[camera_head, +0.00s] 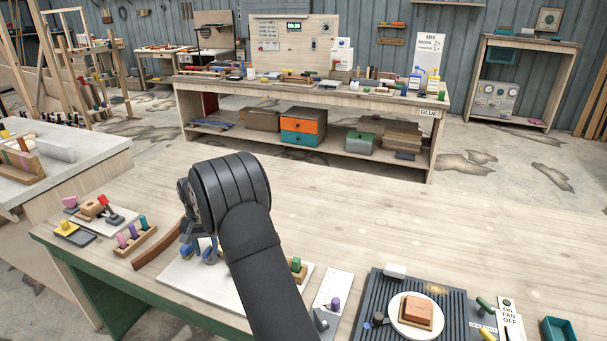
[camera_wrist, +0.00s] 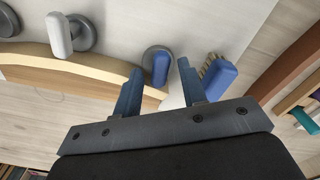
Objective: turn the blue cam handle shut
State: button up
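The blue cam handle (camera_wrist: 160,69) sits on a round grey disc on a pale board, in the upper middle of the wrist view. It points roughly up and down the picture. My gripper (camera_wrist: 160,66) is open, with one dark blue finger on each side of the handle. Gaps show between the handle and both fingers. A curved light wooden strip (camera_wrist: 85,66) runs beside the handle, partly behind the left finger. In the head view, my arm covers much of the pale board (camera_head: 183,274), and small blue parts near my gripper are hard to tell apart.
A white handle (camera_wrist: 59,35) on a grey disc stands left of the blue one. A blue brush (camera_wrist: 220,75) lies close to the right finger. The table beyond my arm is clear.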

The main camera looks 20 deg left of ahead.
aim_at(207, 251)
jog(key=shift+r, duration=0.1)
notch_tip(207, 251, up, 17)
jog(key=m, duration=0.5)
notch_tip(207, 251, down, 17)
jog(key=shift+f, duration=0.15)
jog(key=shift+c, duration=0.2)
grip_shut()
